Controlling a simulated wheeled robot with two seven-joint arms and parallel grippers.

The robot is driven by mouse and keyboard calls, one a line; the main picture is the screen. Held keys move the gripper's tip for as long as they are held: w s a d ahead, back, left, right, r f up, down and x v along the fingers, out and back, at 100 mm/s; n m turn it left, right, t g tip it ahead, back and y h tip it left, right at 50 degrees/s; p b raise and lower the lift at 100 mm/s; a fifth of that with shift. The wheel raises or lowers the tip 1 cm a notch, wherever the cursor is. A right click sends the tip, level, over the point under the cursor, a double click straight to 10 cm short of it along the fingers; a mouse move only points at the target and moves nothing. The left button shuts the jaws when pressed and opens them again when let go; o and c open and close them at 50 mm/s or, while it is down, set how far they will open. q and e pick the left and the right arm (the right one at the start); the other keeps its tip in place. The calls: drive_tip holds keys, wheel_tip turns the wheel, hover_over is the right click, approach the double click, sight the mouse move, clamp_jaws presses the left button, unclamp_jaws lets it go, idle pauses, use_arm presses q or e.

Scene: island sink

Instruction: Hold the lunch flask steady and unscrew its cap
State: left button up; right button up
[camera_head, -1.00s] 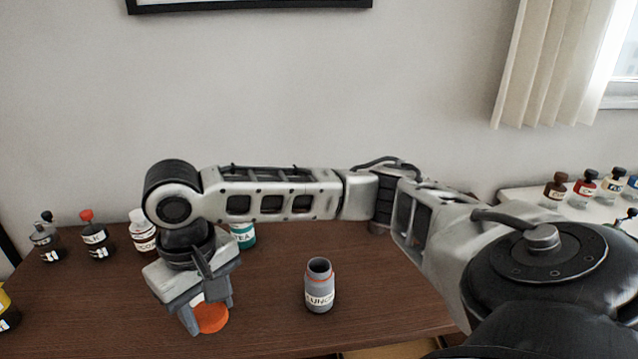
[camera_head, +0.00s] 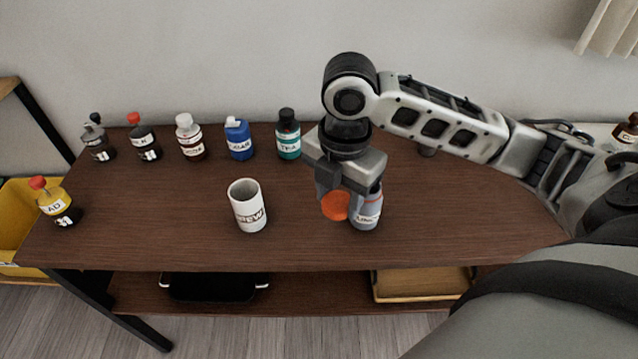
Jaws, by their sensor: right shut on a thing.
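The grey lunch flask (camera_head: 367,212) stands upright on the brown table, its white label facing me. Its top is hidden behind my right gripper. My right gripper (camera_head: 345,197) points down from the right arm and is shut on the round orange cap (camera_head: 335,206). The cap shows just left of the flask and overlaps it in the view, apart from its mouth as far as I can see. I cannot tell whether the cap or fingers touch the flask. My left gripper is not in view.
A white mug (camera_head: 248,207) stands left of the flask. Several labelled bottles line the back edge, including a blue sugar one (camera_head: 238,140) and a teal tea one (camera_head: 288,138). A yellow-labelled bottle (camera_head: 55,205) is at the left edge. The table's (camera_head: 160,228) front left is clear.

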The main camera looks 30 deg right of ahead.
drive_tip(key=n, duration=0.2)
drive_tip(key=s+d+n, duration=0.1)
drive_tip(key=n, duration=0.1)
drive_tip(key=shift+d+n, duration=0.2)
drive_tip(key=shift+n, duration=0.2)
drive_tip(key=w+d+f+n, duration=0.1)
drive_tip(key=w+f, duration=0.2)
drive_tip(key=w, duration=0.1)
drive_tip(key=w+f+n, duration=0.1)
drive_tip(key=w+f, duration=0.2)
drive_tip(key=w, duration=0.1)
drive_tip(key=w+d+f+n+p, duration=0.1)
drive_tip(key=w+f, duration=0.2)
drive_tip(key=w, duration=0.1)
drive_tip(key=shift+w+d, duration=0.25)
drive_tip(key=shift+d, duration=0.1)
drive_tip(key=shift+w+f, duration=0.4)
drive_tip(key=shift+f, duration=0.2)
wheel_tip(320, 180, down, 2)
drive_tip(key=shift+f, duration=0.4)
drive_tip(key=shift+s+f, duration=0.1)
